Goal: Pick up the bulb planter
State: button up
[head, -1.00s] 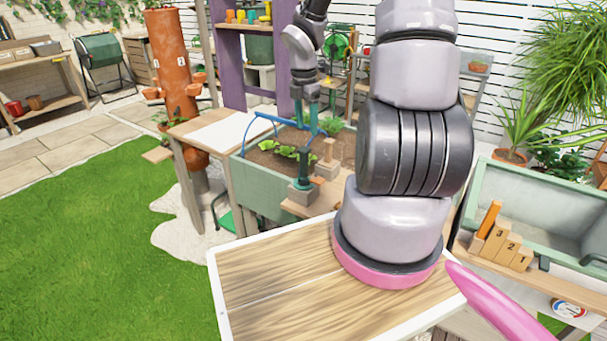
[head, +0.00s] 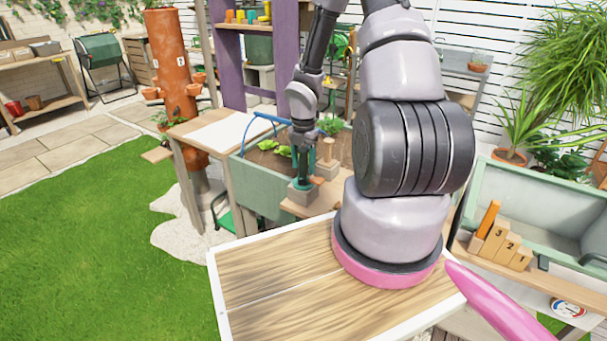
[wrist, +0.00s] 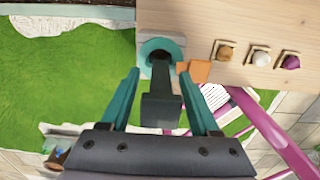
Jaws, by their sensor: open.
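The bulb planter has a teal round body (wrist: 149,47) with a dark grey stem and grip (wrist: 161,108). It stands upright in a grey block (head: 301,195) at the front of the planting bench. My gripper (wrist: 159,76) is open, with its teal fingers on either side of the grip and visible gaps between. In the head view my gripper (head: 302,152) has come down over the planter, and my fingers and wrist hide much of it.
A wooden board (wrist: 210,15) holds brown, white and purple bulbs in square sockets beside the planter. An orange piece (wrist: 200,71) lies close to the right finger. A soil bed with plants (head: 265,160) and a blue hoop are behind. Lawn (head: 80,240) lies left.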

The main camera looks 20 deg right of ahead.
jog(key=shift+f, duration=0.7)
grip_shut()
jog(key=shift+r, duration=0.15)
